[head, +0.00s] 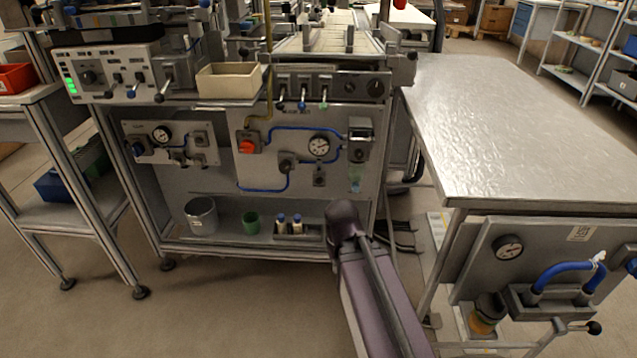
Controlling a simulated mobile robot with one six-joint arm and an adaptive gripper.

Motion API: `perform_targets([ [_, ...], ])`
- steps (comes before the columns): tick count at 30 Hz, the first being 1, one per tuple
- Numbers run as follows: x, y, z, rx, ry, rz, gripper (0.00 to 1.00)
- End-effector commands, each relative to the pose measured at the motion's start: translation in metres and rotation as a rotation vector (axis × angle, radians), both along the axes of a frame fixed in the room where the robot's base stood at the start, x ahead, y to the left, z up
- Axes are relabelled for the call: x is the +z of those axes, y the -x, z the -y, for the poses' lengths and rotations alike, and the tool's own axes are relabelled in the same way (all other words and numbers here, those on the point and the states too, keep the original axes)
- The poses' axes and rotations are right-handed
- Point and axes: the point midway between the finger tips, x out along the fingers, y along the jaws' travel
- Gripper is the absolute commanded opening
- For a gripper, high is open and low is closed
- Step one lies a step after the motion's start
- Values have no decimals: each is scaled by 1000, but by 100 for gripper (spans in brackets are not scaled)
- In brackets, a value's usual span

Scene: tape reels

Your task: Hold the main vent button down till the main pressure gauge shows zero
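A round pressure gauge (319,147) with a white face sits on the middle grey panel (262,170) of the bench frame, joined to blue tubing. Its needle is too small to read. A small fitting (319,177) sits just below it and a dark round-fronted block (287,162) to its lower left. I cannot tell which part is the main vent button. Smaller gauges show on the left panel (160,134) and under the right table (508,248); labels are unreadable. My arm rises in front of the bench, apart from the panel; my gripper is not visible.
A red knob (246,147) is on the middle panel's left. A lower shelf holds a metal pot (202,216), a green cup (251,222) and small bottles. The metal-topped table (530,120) bounds the right side. Floor (220,310) in front is clear at left.

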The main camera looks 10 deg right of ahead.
Motion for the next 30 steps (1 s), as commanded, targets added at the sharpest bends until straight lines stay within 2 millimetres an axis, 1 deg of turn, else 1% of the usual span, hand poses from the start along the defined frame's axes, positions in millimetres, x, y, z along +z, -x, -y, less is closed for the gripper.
perform_targets([
  [14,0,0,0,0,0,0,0],
  [17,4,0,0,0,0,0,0],
  [24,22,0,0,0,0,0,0],
  [30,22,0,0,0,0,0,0],
])
